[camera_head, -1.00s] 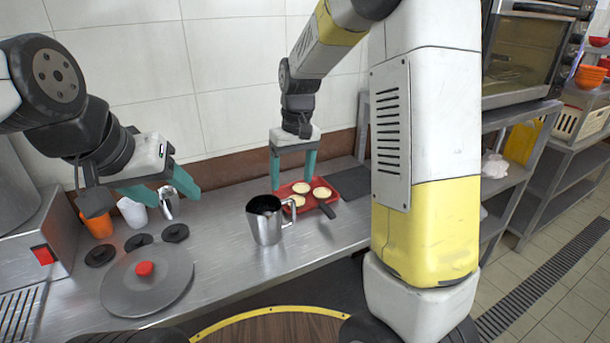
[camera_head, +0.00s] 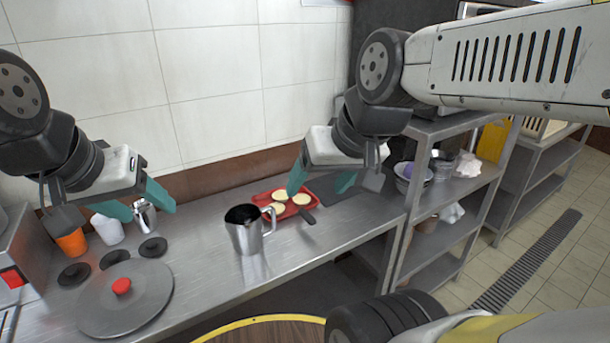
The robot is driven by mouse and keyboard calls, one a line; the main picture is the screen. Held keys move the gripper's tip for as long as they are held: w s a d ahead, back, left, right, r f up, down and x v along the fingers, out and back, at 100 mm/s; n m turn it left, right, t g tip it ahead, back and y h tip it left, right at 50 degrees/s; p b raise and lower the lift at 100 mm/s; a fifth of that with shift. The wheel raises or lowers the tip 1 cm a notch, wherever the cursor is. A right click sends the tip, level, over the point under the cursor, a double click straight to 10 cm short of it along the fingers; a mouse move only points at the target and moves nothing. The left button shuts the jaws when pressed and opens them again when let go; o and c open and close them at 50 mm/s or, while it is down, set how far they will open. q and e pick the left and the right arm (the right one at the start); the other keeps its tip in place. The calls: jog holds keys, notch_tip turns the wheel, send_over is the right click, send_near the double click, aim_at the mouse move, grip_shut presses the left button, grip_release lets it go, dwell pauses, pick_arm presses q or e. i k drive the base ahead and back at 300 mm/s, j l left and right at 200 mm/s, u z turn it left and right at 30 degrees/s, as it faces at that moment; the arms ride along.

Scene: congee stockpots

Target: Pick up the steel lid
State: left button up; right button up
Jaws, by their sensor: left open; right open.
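The round steel lid (camera_head: 142,303) with a red knob (camera_head: 121,286) lies flat on the steel counter (camera_head: 200,277) at the lower left. My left gripper (camera_head: 142,212) is open and empty, above the counter behind the lid, near a small steel pitcher. My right gripper (camera_head: 318,186) is open and empty, above the back of the counter by the red tray, well to the right of the lid. Neither gripper touches the lid.
A steel jug (camera_head: 246,236) stands mid-counter. A red tray (camera_head: 287,214) holds pale round pieces. Several small black discs (camera_head: 115,259), an orange cup (camera_head: 72,243) and a white cup (camera_head: 108,230) sit behind the lid. Shelves (camera_head: 438,201) stand at the right.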

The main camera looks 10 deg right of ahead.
aim_at(128, 295)
jog(key=i+l+u, duration=0.1)
jog(key=u, duration=0.35)
jog(key=i+l+u, duration=0.1)
jog(key=l+u, duration=0.2)
jog(key=u, duration=0.15)
jog(key=l+u, duration=0.25)
jog(key=u, duration=0.2)
jog(key=i, duration=0.05)
